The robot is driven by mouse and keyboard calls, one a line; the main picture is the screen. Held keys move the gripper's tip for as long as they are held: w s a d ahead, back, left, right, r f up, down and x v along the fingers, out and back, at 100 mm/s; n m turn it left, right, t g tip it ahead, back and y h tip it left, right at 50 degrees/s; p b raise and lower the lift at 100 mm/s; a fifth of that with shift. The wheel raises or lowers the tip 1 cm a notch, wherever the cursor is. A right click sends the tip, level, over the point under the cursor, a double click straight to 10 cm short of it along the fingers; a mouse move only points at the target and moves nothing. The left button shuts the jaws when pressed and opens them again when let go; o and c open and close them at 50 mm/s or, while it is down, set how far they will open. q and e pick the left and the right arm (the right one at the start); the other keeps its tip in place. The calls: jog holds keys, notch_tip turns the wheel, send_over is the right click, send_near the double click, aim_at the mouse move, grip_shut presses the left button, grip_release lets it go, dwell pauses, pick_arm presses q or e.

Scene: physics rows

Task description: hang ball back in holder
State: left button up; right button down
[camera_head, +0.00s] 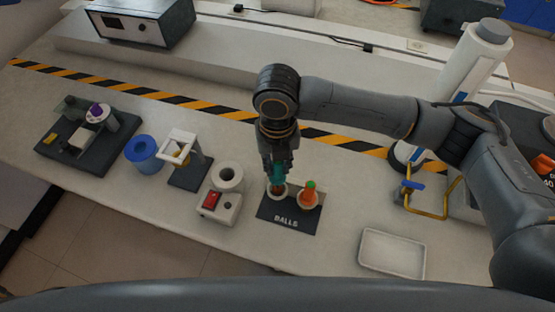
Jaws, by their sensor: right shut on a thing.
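A dark holder plate (288,222) marked "BALLS" lies on the bench with two pale round seats. An orange ball piece with a green top (309,192) stands in the right seat. My right gripper (277,168) points down over the left seat (270,193). It is shut on a ball piece with a teal upper part (277,177), which is at the left seat. The fingers hide much of this piece, and I cannot tell whether it rests fully in the seat. My left gripper is not in view.
A white tray (392,253) lies right. Striped tape (190,102) runs behind.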

aim_at(277, 177)
jog(key=shift+f, duration=0.25)
jog(key=shift+f+b, duration=0.35)
jog(key=shift+f, duration=0.95)
jog(key=shift+f, duration=0.15)
jog(key=shift+f+b, duration=0.7)
jog(key=shift+f, duration=0.5)
jog(key=c, duration=0.7)
grip_release()
jog(key=shift+r, duration=0.15)
notch_tip(277, 177, up, 7)
jog(key=p, duration=0.7)
